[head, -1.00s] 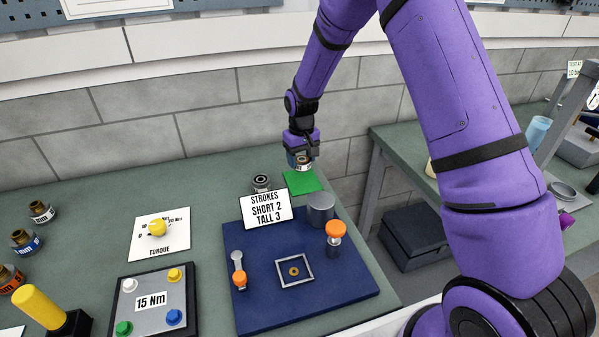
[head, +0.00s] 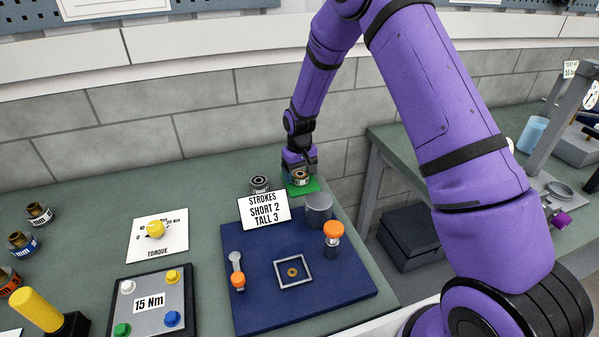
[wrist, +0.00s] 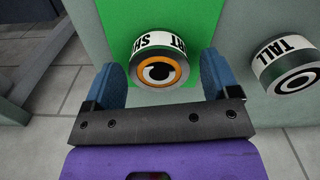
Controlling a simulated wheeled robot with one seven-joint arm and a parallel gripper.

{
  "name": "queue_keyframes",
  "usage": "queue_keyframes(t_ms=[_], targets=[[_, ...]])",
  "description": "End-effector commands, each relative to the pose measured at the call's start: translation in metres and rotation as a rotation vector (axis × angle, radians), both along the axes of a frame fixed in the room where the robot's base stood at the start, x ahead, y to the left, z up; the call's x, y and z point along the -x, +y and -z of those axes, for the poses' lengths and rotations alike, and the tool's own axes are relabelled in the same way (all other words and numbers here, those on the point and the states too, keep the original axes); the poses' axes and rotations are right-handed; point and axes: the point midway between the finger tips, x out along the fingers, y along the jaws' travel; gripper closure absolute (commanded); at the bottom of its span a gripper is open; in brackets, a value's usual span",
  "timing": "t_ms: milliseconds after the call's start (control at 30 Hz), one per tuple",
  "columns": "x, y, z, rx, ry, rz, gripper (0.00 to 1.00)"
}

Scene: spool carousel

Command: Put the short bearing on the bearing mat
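The short bearing (head: 300,179), with a white label reading SHORT and an orange ring, stands upright on the green bearing mat (head: 313,187). In the wrist view the short bearing (wrist: 160,62) sits over the green of the mat (wrist: 112,18). My gripper (head: 300,172) is low over the mat with its fingers around the bearing. In the wrist view, the blue fingers of my gripper (wrist: 163,78) stand on either side of it with a small gap at each side, so it looks open. The arm and gripper partly hide the mat in the head view.
The tall bearing (head: 260,184) stands just left of the mat; it also shows in the wrist view (wrist: 287,66). The STROKES sign (head: 264,211) and a grey cylinder (head: 318,208) are in front. A blue board (head: 345,290) lies nearer. The bench edge is close on the right.

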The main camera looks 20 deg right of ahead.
Motion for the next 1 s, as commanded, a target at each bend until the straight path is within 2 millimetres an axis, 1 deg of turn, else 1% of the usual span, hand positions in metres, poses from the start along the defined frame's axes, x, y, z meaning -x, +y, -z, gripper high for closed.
queue_keyframes(t_ms=[267,367,467,800,900,1000], targets=[[0.0,0.0,-0.001,0.0,0.0,0.0,0.18],[0.0,0.0,-0.006,0.0,-0.001,0.0,0.18],[-0.001,0.0,-0.018,-0.001,-0.003,0.0,0.18],[-0.001,0.0,-0.085,-0.001,-0.004,0.0,0.18],[0.0,0.0,-0.101,-0.001,-0.003,0.0,0.18],[0.0,0.0,-0.112,0.0,-0.001,0.0,0.18]])
